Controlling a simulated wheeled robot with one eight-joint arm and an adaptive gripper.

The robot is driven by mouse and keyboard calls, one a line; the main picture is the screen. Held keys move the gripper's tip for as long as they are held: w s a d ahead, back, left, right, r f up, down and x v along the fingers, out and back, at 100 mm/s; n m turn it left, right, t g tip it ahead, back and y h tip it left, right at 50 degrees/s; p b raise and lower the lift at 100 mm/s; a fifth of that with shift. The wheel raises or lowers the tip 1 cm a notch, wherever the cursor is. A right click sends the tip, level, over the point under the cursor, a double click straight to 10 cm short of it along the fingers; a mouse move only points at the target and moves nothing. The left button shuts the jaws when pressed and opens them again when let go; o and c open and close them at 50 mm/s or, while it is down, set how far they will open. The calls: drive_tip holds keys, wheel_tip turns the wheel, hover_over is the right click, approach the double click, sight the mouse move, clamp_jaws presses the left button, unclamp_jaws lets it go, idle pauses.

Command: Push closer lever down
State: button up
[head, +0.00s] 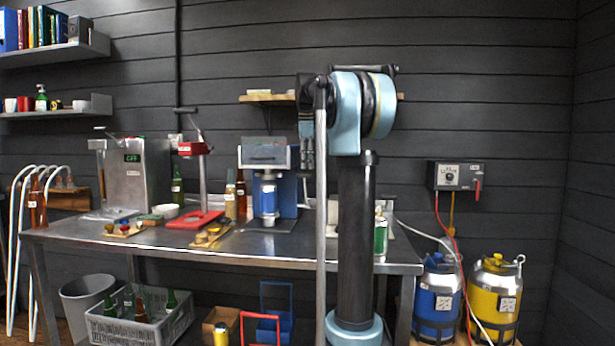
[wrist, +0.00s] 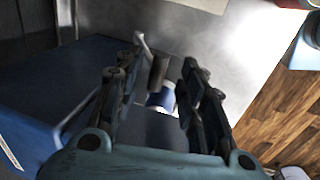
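The closer looks to be the blue machine (head: 287,195) on the steel bench, with a clear-fronted grey head (head: 264,153) and a blue-and-white can (head: 268,196) in it. In the wrist view, its blue body (wrist: 45,85) lies at left. A metal lever with a dark handle (wrist: 157,73) shows between my gripper's (wrist: 158,68) two fingers, with a blue-and-white cylinder beneath. The fingers are apart and empty; I cannot tell how far the handle is below them. In the head view, my gripper (head: 307,165) points down beside the closer's right side; the lever is not clear there.
A red bench press (head: 194,175) with its own raised lever stands left of the closer. Small boards with caps (head: 207,237) lie on the bench's front. A crate of bottles (head: 140,325) is below. Blue (head: 437,300) and yellow (head: 496,300) kegs stand right. Wooden floor (wrist: 280,120) shows beyond the bench edge.

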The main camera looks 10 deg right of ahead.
drive_tip(key=shift+w+d+f, duration=0.1)
drive_tip(key=shift+w+f, duration=0.05)
drive_tip(key=shift+f, duration=0.7)
drive_tip(key=shift+w+f, duration=0.2)
drive_tip(key=shift+f, duration=0.65)
drive_tip(key=shift+w+d+f, duration=0.1)
drive_tip(key=shift+w+f, duration=0.05)
drive_tip(key=shift+f, duration=0.7)
clamp_jaws()
